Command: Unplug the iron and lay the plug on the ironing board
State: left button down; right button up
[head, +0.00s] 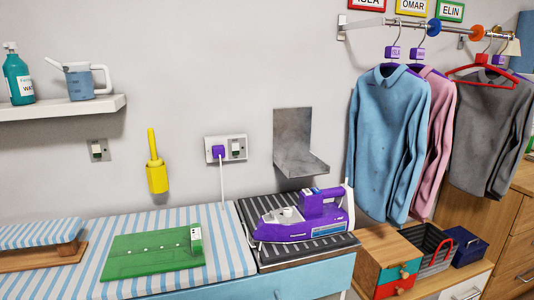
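The purple plug (218,152) sits in the left part of the white wall socket (238,140). A white cord (221,185) hangs from it down behind the ironing board (75,271). The board has a blue and white striped cover. The purple iron (318,215) lies on a dark ribbed rest (262,207) at the board's right end. A white cord or post rises at the iron's right end; whether it joins the plug's cord is hidden. Neither of my grippers is in view.
A green folded cloth (140,258) lies on the board, with a small striped board (40,233) to its left. A yellow holder (157,178) and a metal bracket (295,145) flank the socket on the wall. Shirts (388,140) hang at right. Striped cover is bare around the cloth.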

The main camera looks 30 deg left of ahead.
aim_at(219, 149)
jog(key=u, duration=1.35)
jog(key=i+j+u, duration=0.15)
jog(key=k, duration=0.05)
